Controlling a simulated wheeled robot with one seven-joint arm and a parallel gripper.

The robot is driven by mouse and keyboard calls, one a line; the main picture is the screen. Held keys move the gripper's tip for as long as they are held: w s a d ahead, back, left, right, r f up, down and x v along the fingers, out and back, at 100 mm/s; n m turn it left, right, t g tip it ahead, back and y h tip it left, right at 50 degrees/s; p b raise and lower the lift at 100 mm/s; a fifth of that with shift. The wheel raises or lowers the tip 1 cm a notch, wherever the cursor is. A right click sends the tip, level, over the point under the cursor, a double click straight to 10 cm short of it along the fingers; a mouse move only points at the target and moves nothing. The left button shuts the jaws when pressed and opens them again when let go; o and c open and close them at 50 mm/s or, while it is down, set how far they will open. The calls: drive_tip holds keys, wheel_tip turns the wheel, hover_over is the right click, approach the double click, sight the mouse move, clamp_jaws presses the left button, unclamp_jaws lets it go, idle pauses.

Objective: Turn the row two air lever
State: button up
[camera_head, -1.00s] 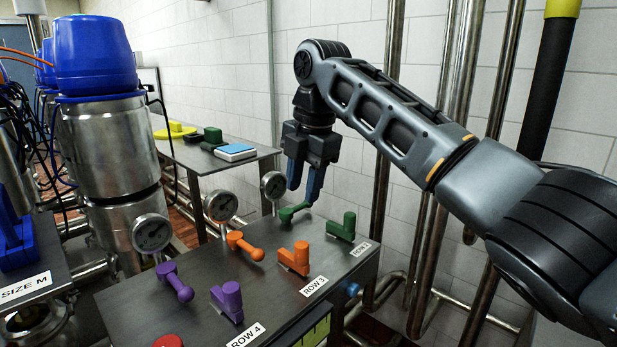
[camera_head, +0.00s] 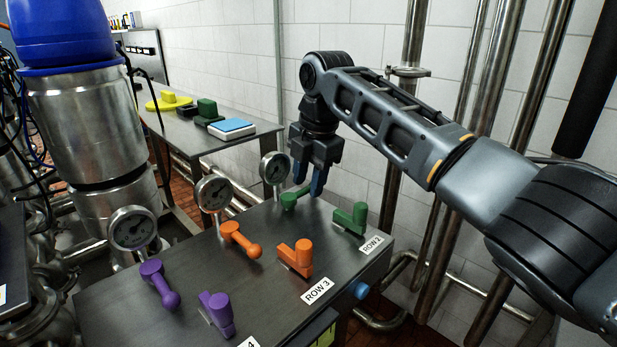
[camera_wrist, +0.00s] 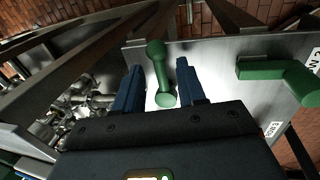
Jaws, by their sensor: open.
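Row two has two green handles on the dark metal panel (camera_head: 130,312). The left one is a green lever with a rounded end (camera_head: 289,201), beside a gauge. The right one is a chunky green bar handle (camera_head: 350,218) behind the ROW 2 label (camera_head: 372,243). I cannot tell from the markings which is the air lever. My gripper (camera_head: 308,182) is open, pointing down at the left lever. In the wrist view this lever (camera_wrist: 160,72) lies between the two blue fingers, with a gap on each side. The bar handle (camera_wrist: 275,72) is off to the right.
Row three's orange ball lever (camera_head: 240,240) and orange bar handle (camera_head: 296,257) stand nearby, with purple row-four handles (camera_head: 217,312) nearer. Gauges (camera_head: 274,168) line the panel's left edge. Steel pipes (camera_head: 495,80) and a tiled wall lie behind my arm.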

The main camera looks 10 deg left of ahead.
drive_tip(key=shift+f, duration=0.25)
clamp_jaws()
idle(0.6)
